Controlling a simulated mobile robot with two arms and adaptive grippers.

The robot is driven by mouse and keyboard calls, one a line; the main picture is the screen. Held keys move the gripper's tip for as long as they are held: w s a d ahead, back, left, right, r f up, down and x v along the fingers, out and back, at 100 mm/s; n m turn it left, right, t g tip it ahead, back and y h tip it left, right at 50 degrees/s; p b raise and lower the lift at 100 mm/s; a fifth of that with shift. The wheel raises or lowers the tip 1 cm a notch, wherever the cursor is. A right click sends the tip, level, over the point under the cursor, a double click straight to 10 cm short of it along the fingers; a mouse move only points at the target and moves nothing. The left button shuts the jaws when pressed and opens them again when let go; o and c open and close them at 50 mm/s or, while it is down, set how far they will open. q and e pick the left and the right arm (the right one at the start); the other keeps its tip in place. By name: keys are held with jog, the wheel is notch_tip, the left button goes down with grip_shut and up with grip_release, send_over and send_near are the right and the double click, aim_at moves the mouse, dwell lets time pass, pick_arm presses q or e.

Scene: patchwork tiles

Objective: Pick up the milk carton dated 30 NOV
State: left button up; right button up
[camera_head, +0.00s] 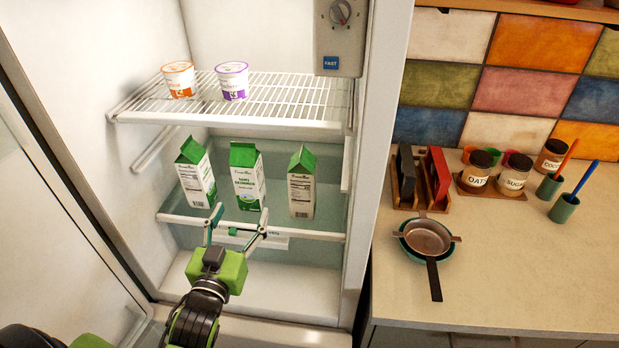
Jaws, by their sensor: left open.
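Three milk cartons with green tops stand on the glass middle shelf (275,225) of the open fridge. They are the left carton (196,178), the middle carton (245,180) and the right carton (301,187). The left one looks tilted in the picture. Their dates are too small to read, so I cannot tell which says 30 NOV. My left gripper (238,222) is open and empty-looking, with its fingers spread in front of the shelf edge, just below and in front of the middle carton. My right gripper is not in view.
A wire shelf (290,100) above holds an orange-lidded cup (179,80) and a purple-lidded cup (232,82). The fridge's side wall stands right of the cartons. The counter (500,285) holds jars, a pan (427,238) and a board rack.

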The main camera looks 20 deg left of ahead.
aim_at(245, 187)
pick_arm(q)
jog(key=w+a, duration=0.1)
jog(key=w, duration=0.1)
jog(key=w+a+p, duration=0.1)
jog(key=w, duration=0.1)
jog(key=w+a, duration=0.1)
jog(key=w, duration=0.1)
jog(key=shift+a+f+p, duration=0.1)
jog(key=shift+p, duration=0.3)
jog(key=shift+p+x, duration=0.4)
jog(key=shift+x, duration=0.85)
jog(key=x, duration=0.1)
jog(key=p+x, duration=0.1)
jog(key=x, duration=0.1)
jog(key=shift+w+a+f, duration=0.1)
jog(key=shift+a+f, duration=0.05)
jog(key=shift+a, duration=0.15)
jog(key=shift+w, duration=0.4)
jog(key=shift+w+f, duration=0.15)
jog(key=shift+w, duration=0.05)
jog(key=shift+s, duration=0.1)
jog(key=c, duration=1.5)
jog(key=shift+c, duration=0.8)
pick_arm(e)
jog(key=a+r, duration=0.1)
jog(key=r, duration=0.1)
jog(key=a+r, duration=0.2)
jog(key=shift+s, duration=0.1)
